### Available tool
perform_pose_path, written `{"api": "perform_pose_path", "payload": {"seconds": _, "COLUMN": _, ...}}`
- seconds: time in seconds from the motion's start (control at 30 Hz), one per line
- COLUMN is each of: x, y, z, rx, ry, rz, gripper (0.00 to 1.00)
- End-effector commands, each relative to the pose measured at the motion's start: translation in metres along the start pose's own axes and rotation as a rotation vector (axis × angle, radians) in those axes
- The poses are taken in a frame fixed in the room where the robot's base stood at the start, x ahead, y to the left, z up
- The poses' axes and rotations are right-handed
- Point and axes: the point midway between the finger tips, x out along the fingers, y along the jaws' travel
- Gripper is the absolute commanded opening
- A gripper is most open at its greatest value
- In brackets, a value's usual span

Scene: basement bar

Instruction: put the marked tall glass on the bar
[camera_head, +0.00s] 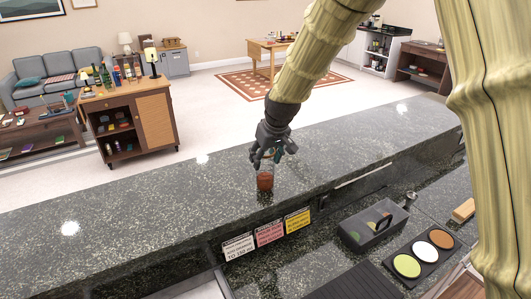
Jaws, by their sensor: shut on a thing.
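My gripper (271,157) points down over the dark speckled bar top (120,215). It is shut on a small glass (265,180) with reddish-brown contents or colour in its lower part. The fingers hide the glass's upper part. The glass is upright, at or just above the bar top near its front edge; I cannot tell whether its base touches. A marking on the glass is too small to make out.
White, pink and yellow signs (269,234) hang on the bar's front edge. A lower counter holds a grey caddy (373,224) and a tray with coloured discs (422,256). The bar top is clear on both sides. A wooden cabinet with bottles (130,120) stands beyond.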

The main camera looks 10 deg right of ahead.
Motion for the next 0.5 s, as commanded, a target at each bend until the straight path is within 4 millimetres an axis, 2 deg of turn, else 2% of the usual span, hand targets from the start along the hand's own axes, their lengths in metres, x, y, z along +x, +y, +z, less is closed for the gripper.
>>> {"api": "perform_pose_path", "payload": {"seconds": 0.4, "x": 0.0044, "y": 0.0001, "z": 0.0017, "rx": 0.0, "ry": 0.001, "rz": 0.0, "gripper": 0.0}}
{"api": "perform_pose_path", "payload": {"seconds": 0.43, "x": 0.0048, "y": 0.0001, "z": 0.0022, "rx": 0.0, "ry": 0.0, "rz": 0.0, "gripper": 0.54}}
{"api": "perform_pose_path", "payload": {"seconds": 0.5, "x": 0.0043, "y": 0.0, "z": 0.002, "rx": 0.0, "ry": 0.0, "rz": 0.0, "gripper": 0.66}}
